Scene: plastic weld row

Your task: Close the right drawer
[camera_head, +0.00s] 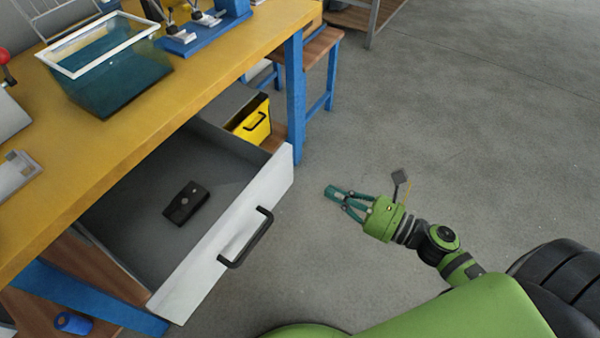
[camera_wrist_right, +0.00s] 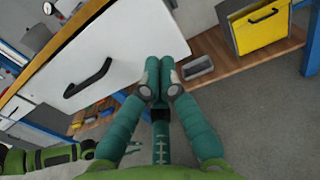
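The right drawer (camera_head: 230,238) is pulled far out from under the yellow workbench. It has a white front with a black handle (camera_head: 247,237) and a grey inside holding a small black box (camera_head: 186,203). My right gripper (camera_head: 331,191) is to the right of the drawer front, apart from it and empty; its fingertips are together. In the right wrist view the fingers (camera_wrist_right: 158,82) point up past the right end of the white drawer front (camera_wrist_right: 130,50), with its handle (camera_wrist_right: 88,78) to the left. My left gripper does not show in the head view.
The workbench (camera_head: 215,65) carries a teal bin with a white rim (camera_head: 120,75) and a blue tool stand (camera_head: 205,35). A yellow box (camera_head: 252,128) sits under the bench behind the drawer. A blue leg (camera_head: 294,100) stands nearby. The grey floor to the right is clear.

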